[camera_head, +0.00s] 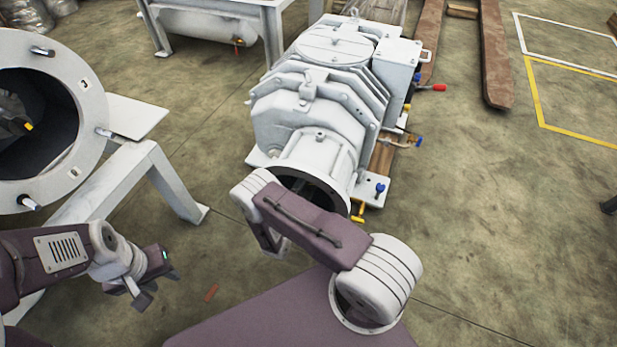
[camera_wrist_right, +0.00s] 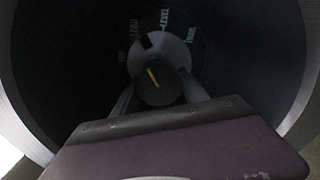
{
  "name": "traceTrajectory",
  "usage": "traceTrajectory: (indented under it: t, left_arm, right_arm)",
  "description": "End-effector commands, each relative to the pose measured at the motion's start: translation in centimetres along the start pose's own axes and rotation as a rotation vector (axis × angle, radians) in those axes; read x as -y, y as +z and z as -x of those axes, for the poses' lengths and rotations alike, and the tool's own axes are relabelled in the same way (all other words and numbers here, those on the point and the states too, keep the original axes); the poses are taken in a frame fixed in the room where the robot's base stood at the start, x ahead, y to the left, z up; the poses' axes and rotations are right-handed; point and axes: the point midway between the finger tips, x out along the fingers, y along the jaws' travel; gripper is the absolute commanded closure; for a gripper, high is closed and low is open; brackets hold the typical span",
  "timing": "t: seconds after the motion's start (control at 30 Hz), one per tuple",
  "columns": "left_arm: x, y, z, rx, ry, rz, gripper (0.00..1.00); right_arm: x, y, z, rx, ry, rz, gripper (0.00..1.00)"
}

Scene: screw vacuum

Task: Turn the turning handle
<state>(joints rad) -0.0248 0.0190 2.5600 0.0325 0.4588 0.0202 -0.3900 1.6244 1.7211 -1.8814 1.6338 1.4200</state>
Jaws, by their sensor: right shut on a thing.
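My left gripper (camera_head: 159,284) is at the lower left, open and empty, well apart from the machine.
A large white open cylinder (camera_head: 75,110) on a stand (camera_head: 150,165) is at the left. Blue, yellow and red valve handles stick out at the machine's right side, including a red one (camera_head: 438,88). Coloured lettering surrounds the knob.

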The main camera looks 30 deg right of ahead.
Motion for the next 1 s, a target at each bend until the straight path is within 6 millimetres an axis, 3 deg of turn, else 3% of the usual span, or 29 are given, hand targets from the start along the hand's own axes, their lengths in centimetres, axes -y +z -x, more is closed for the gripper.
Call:
traceTrajectory:
  t: [1.0]
  left_arm:
    - [-0.2,-0.8,8.2,0.0,0.0,0.0,0.64]
  right_arm:
    - [-0.7,0.4,0.0,0.001,-0.001,-0.96,0.9]
